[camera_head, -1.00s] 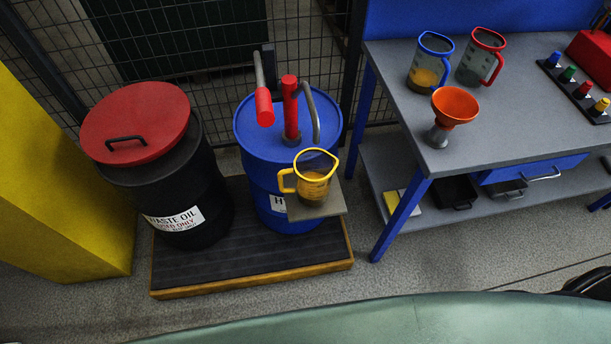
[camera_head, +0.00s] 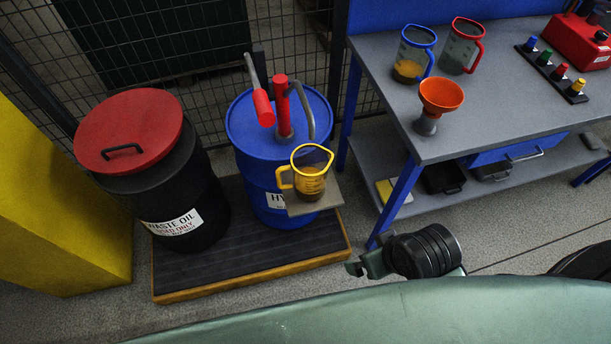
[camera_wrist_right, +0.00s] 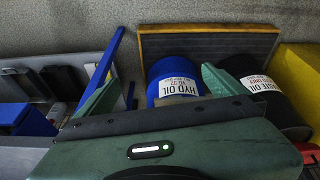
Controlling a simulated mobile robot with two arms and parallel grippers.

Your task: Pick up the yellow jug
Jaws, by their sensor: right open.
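The yellow jug (camera_head: 311,187) has a yellow rim and handle and a clear body with amber liquid low inside. It stands upright on a small grey shelf (camera_head: 328,201) at the front of the blue drum, with its handle to the left. My right gripper (camera_head: 362,267) is in the head view, below and right of the jug and apart from it. In the right wrist view its two green fingers (camera_wrist_right: 162,90) are spread wide with nothing between them. I cannot make out the jug in that view. My left gripper is in neither view.
The blue drum (camera_head: 245,133) has a red-handled pump (camera_head: 284,105) behind the jug. A black waste-oil drum (camera_head: 185,190) with a red lid stands left. The grey workbench (camera_head: 480,120) at right holds a blue jug (camera_head: 412,62), a red jug (camera_head: 457,50) and an orange funnel (camera_head: 440,96).

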